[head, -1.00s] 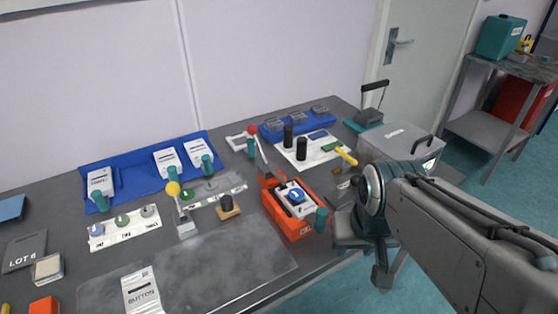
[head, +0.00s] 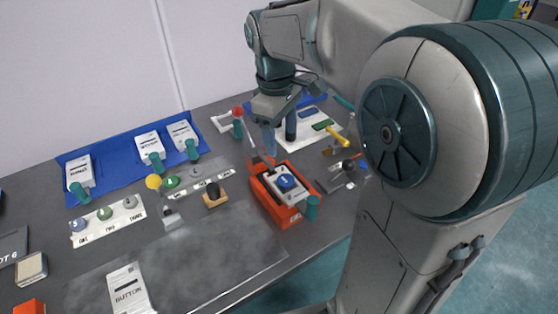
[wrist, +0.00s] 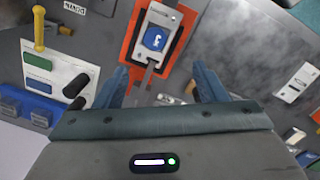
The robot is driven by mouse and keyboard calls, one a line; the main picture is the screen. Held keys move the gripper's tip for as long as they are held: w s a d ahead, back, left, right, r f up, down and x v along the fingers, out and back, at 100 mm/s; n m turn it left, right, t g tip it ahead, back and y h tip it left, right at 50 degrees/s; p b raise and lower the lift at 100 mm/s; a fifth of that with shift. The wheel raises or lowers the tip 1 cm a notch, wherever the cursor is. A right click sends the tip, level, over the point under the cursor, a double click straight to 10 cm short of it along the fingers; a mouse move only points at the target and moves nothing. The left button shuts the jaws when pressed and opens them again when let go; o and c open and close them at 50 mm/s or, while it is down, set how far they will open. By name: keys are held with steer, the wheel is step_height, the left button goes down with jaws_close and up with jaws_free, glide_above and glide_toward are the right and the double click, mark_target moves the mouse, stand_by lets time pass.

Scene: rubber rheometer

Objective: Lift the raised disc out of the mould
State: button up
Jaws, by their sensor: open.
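The blue disc (head: 286,181) with a white mark sits in the pale mould (head: 297,197) inside an orange frame (head: 289,218). The disc also shows in the wrist view (wrist: 155,38), near the top centre. It seems to stand a little proud of the mould face. My gripper (wrist: 160,68) is open and empty, its two blue fingers spread wide. In the wrist view the disc lies beyond the fingertips, roughly between their lines. In the head view my gripper hangs above the bench, behind the mould, apart from the disc.
A red-knobbed lever (head: 238,113) rises behind the frame. Black cylinders (wrist: 75,87) and a yellow-handled tool (wrist: 39,28) lie to one side. A teal knob (head: 312,207) is at the frame's front. A small block with a black knob (head: 215,195) stands left. The grey mat (head: 190,258) is mostly clear.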

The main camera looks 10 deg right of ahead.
steer(key=w+n, duration=0.1)
steer(key=w, duration=0.1)
glide_toward(286, 179)
step_height(286, 179, down, 8)
steer(key=shift+d+r, duration=0.15)
steer(key=shift+d, duration=0.05)
steer(key=c, duration=1.1)
